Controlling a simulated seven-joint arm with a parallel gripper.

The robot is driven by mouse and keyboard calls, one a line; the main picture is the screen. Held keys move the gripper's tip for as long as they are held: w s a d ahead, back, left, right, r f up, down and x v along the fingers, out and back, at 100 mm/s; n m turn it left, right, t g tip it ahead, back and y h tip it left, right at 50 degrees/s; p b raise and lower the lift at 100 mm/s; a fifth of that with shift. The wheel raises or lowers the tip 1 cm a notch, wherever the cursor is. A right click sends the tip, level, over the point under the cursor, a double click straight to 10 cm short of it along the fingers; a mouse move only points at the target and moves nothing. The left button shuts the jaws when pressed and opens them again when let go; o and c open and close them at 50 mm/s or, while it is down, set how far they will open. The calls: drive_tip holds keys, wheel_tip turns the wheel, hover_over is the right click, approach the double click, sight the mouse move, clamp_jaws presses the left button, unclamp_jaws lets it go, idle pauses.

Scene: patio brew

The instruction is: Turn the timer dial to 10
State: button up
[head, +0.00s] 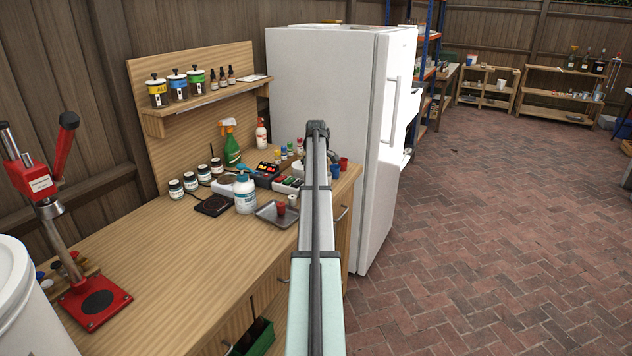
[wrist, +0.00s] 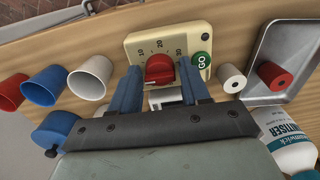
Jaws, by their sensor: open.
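The timer (wrist: 134,45) is a cream box with the marks 10, 20 and 30 in the wrist view. Its red dial (wrist: 159,69) sits in the middle, below the 20 mark. I cannot make out clearly where the dial points. A green GO button (wrist: 203,60) is at its right. My gripper (wrist: 158,76) is open, its two blue fingers reaching to either side of the dial. A gap seems to show on both sides; whether a finger touches the dial I cannot tell. In the head view my arm hides the timer.
In the wrist view, red, blue and white cups (wrist: 90,77) lie left of the timer. A white bottle (wrist: 285,140) stands close below. The fridge (head: 325,85) stands behind the bench.

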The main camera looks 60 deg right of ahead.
drive_tip(key=c, duration=0.8)
drive_tip(key=shift+o, duration=0.2)
drive_tip(key=shift+m, duration=0.3)
drive_tip(key=m, duration=0.4)
drive_tip(key=shift+m, duration=2.7)
drive_tip(key=o, duration=0.8)
drive_tip(key=shift+c, duration=0.2)
